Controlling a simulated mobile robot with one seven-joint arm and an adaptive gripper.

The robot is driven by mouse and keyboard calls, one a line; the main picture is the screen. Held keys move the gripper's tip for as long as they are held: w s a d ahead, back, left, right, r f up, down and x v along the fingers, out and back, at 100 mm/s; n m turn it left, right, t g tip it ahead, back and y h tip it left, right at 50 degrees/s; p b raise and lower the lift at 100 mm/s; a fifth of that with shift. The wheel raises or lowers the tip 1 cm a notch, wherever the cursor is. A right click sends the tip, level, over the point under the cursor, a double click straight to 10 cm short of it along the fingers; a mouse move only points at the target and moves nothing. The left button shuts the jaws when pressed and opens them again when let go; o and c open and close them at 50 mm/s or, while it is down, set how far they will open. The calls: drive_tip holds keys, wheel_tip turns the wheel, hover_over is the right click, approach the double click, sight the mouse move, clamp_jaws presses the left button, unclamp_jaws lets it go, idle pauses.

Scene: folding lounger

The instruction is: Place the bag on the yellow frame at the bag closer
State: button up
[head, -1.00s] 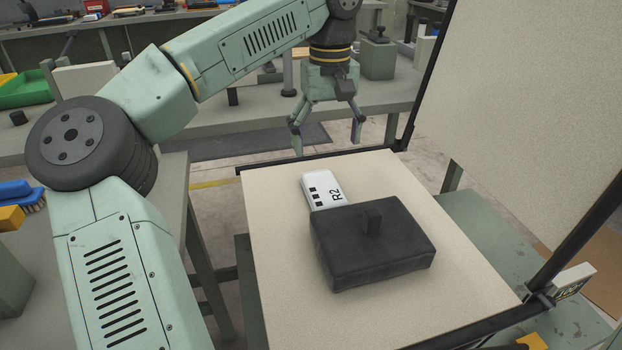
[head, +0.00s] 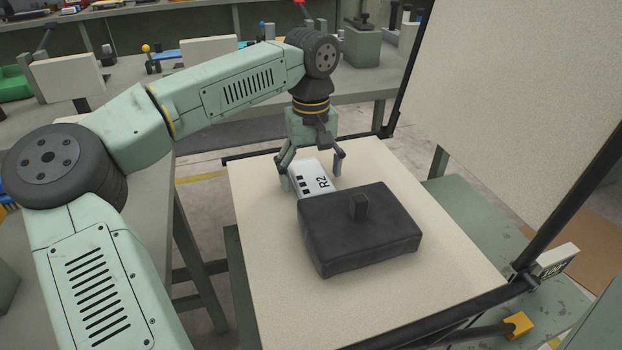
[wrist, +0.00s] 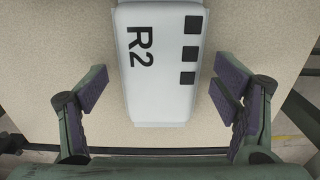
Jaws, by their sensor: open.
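A white block-like bag marked R2 (head: 312,178) with black squares lies on the beige panel (head: 270,290). In the wrist view the white bag (wrist: 158,60) fills the upper middle. Its right part in the head view meets a dark grey slab with a knob (head: 358,235); whether it runs under the slab I cannot tell. My gripper (head: 311,176) is open, with one finger on each side of the bag's far end. In the wrist view gaps show between the fingers and the bag's sides. I cannot make out a yellow frame or bag closer.
The beige panel has a dark frame edge (head: 470,312). An upright beige panel (head: 510,100) stands at the right. A small yellow part (head: 517,325) is at the lower right. Benches with various items stand behind.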

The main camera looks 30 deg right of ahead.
sight(311, 175)
drive_tip(key=shift+c, duration=0.6)
drive_tip(key=c, duration=1.2)
wheel_tip(311, 175, up, 10)
drive_tip(key=shift+r, duration=0.1)
